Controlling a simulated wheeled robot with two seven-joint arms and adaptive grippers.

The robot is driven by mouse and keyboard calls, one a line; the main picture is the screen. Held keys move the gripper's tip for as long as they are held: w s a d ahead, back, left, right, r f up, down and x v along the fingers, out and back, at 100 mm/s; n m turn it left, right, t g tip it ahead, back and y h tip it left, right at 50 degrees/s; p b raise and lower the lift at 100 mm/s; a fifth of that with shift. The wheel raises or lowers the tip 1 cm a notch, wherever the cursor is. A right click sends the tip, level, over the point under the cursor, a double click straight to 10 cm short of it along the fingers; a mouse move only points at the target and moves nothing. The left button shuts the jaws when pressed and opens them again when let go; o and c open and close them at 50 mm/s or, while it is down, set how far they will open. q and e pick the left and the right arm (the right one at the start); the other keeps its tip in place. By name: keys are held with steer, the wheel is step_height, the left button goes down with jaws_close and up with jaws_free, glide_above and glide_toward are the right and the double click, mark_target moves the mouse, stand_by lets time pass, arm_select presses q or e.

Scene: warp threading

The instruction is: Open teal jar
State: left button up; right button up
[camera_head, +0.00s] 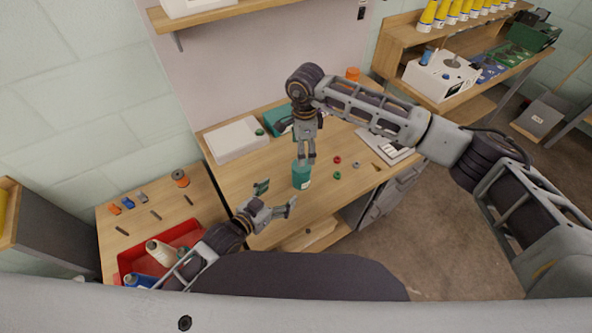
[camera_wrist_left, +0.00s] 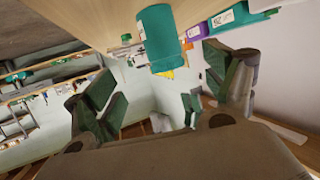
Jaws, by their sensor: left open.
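The teal jar (camera_head: 301,179) stands upright on the wooden table in the head view. It also shows in the left wrist view (camera_wrist_left: 157,35), which is upside down, beyond and between the left fingers. My left gripper (camera_head: 277,197) is open and empty, left of and in front of the jar, with a gap to it. Its green-padded fingers are spread wide in the left wrist view (camera_wrist_left: 165,92). My right gripper (camera_head: 306,158) points down at the top of the jar, its fingers close together. Whether they touch or hold the lid is too small to tell.
Small red (camera_head: 337,160) and green (camera_head: 337,176) rings lie right of the jar. A white box (camera_head: 236,139) and a teal case (camera_head: 277,121) stand behind.

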mark_target(301, 173)
steer(key=shift+w+a, duration=0.2)
steer(key=shift+w, duration=0.1)
arm_select(q)
steer(key=shift+w+a, duration=0.2)
steer(key=shift+w, duration=0.1)
steer(key=shift+s, duration=0.15)
arm_select(e)
steer(key=shift+s+d, duration=0.1)
steer(key=shift+s, duration=0.05)
arm_select(q)
steer(key=shift+w, duration=0.2)
steer(key=shift+x, duration=6.8)
